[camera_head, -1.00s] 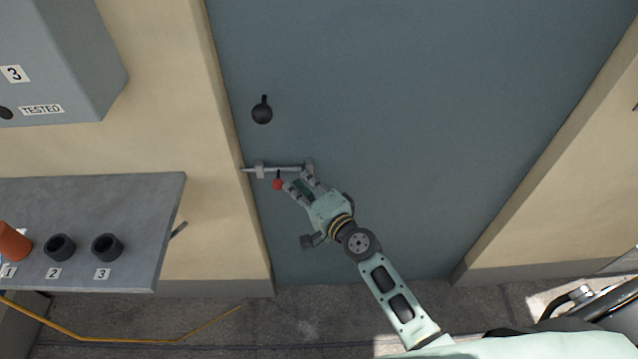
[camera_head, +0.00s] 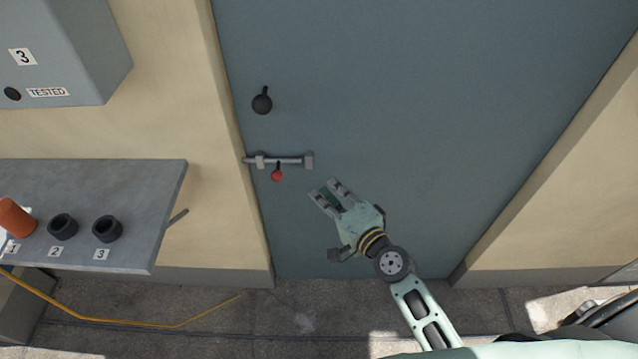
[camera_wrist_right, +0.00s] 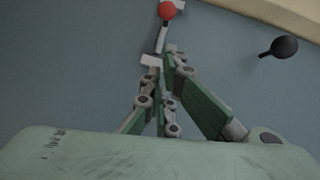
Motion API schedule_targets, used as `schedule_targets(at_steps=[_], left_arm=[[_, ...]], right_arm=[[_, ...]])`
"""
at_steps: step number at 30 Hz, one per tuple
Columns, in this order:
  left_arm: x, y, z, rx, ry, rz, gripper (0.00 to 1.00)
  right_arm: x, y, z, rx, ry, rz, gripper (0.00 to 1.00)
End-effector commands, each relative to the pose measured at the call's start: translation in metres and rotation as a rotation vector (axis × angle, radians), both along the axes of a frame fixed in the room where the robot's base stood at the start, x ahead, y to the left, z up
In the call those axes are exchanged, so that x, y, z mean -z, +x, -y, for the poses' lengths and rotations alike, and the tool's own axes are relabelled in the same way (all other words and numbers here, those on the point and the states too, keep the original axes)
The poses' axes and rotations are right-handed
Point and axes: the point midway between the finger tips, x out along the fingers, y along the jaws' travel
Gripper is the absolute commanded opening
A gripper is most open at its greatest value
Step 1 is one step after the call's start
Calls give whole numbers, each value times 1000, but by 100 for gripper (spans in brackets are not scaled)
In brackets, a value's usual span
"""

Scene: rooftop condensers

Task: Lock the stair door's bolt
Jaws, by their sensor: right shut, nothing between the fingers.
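The stair door (camera_head: 420,110) is a large blue-grey panel, closed in its frame. Its bolt (camera_head: 288,160) is a grey horizontal bar in brackets near the left edge; its left end reaches the frame edge. A red knob (camera_head: 277,175) hangs from it. The knob also shows at the top of the right wrist view (camera_wrist_right: 167,10). My right gripper (camera_head: 328,190) is shut and empty, below and right of the bolt, apart from the knob. In the wrist view its fingers (camera_wrist_right: 160,65) point toward the bolt. My left gripper is not in view.
A black door knob (camera_head: 262,104) sits above the bolt. A grey shelf (camera_head: 130,180) with an orange cup (camera_head: 15,217) and dark rings (camera_head: 107,229) juts out at left, below a grey box (camera_head: 70,60). The door right of my gripper is clear.

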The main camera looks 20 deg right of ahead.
Motion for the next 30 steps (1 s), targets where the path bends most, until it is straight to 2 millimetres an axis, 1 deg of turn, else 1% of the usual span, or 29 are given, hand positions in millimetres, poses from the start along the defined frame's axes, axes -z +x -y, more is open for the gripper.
schedule_targets(at_steps=[1,3,8,16,25,26,28,29,30], left_arm=[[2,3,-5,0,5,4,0],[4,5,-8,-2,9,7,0],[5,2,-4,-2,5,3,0],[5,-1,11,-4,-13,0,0],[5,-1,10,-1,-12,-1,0],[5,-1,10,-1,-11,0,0],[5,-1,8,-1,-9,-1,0],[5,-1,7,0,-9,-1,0],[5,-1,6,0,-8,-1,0]], right_arm=[[1,-9,3,-1,-2,-1,0],[0,-18,6,-1,-3,-1,0],[-4,-29,9,-1,-1,0,0],[-5,-31,10,0,-1,0,0],[-4,-31,10,0,-1,-1,0],[-3,-31,10,-1,-4,-2,0],[6,-32,10,-1,-22,-15,0],[14,-33,10,-2,-37,-26,0],[28,-35,11,-4,-67,-46,0]])
